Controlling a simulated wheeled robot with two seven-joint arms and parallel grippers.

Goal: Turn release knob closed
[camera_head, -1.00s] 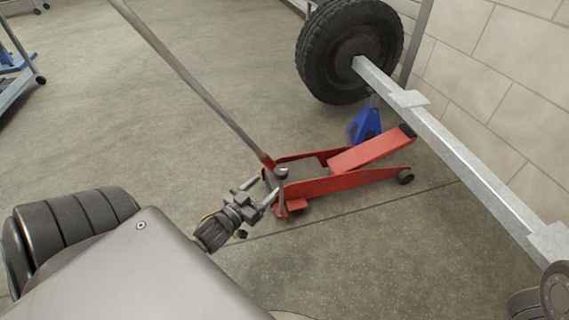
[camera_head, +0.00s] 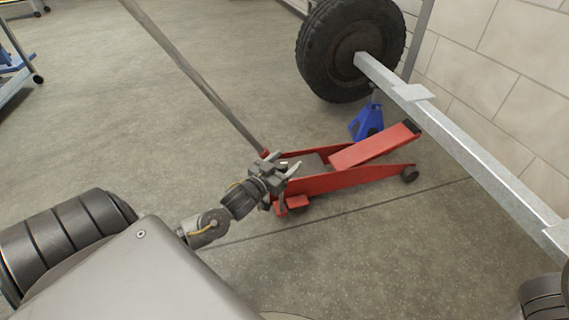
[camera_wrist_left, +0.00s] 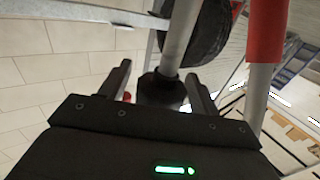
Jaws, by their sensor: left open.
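The red floor jack (camera_head: 345,183) stands on the floor, with its long grey handle (camera_head: 195,80) leaning up to the left. My left gripper (camera_head: 288,168) is at the handle end of the jack and covers the knob area in the head view. In the left wrist view the open left gripper (camera_wrist_left: 158,84) has a dark round piece (camera_wrist_left: 160,92), apparently the release knob, between its fingers on a grey shaft (camera_wrist_left: 180,35). Gaps seem to show beside it; contact cannot be told. The knob's turn position cannot be read. My right gripper is not in view.
A grey axle beam (camera_head: 455,145) with a black tyre (camera_head: 350,50) runs along the right, beside a blue jack stand (camera_head: 367,122). A red tube (camera_wrist_left: 267,35) stands close at the right in the left wrist view. Floor left of the jack is clear.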

